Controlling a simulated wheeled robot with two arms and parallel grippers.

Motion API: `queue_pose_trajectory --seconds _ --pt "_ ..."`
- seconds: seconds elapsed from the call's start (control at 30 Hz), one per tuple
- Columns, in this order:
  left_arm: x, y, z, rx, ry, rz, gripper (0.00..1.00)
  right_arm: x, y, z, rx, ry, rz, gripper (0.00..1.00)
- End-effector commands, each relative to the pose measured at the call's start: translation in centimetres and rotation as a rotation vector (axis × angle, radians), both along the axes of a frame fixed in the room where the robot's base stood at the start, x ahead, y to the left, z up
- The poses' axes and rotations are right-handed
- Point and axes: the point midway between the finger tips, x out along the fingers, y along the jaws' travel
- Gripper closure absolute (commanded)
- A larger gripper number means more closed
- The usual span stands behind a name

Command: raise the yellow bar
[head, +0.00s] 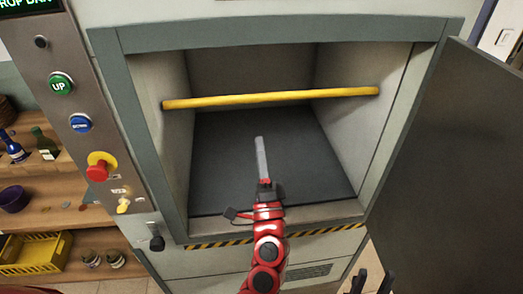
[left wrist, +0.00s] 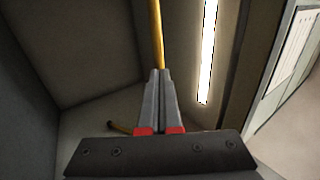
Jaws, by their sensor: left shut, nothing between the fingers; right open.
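The yellow bar (head: 270,99) spans the lift opening from its left wall to its right wall, about halfway up. My left gripper (head: 260,141) is shut and empty, inside the opening. In the head view its tip shows below the middle of the bar, with a gap in the picture. In the left wrist view, the shut fingers (left wrist: 157,76) point along a length of the yellow bar (left wrist: 158,36); I cannot tell whether they touch. My right gripper (head: 372,283) shows only partly at the bottom edge, open, outside the opening.
A dark door (head: 455,160) stands open on the right. The control panel (head: 80,140) on the left has a green UP button (head: 60,84), a blue button (head: 80,124) and a red knob (head: 101,166). Shelves with bottles and a yellow crate (head: 35,252) stand further left. The lift floor (head: 225,165) is clear.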

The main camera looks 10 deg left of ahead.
Motion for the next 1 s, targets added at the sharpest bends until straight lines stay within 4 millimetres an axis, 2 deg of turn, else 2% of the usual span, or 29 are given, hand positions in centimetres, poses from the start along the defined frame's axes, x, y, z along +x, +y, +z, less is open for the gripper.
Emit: queue_pose_trajectory --seconds 0.03,0.1,0.4,0.6,1.0 --pt "0.9 0.5 1.2 -0.003 0.001 0.006 1.0 0.0 0.0 1.1 0.0 0.0 0.0 0.54" --pt "2.2 0.8 2.1 -0.001 0.0 0.004 1.0 0.0 0.0 1.7 0.0 0.0 0.0 0.54" --pt "6.5 2.2 4.5 -0.001 0.003 0.001 1.0 0.0 0.0 4.0 0.0 0.0 0.0 0.54" --pt "7.5 2.4 5.0 0.001 0.001 -0.003 1.0 0.0 0.0 4.4 0.0 0.0 0.0 0.54" --pt "7.7 2.4 5.2 0.0 0.004 -0.004 1.0 0.0 0.0 4.7 0.0 0.0 0.0 0.54"
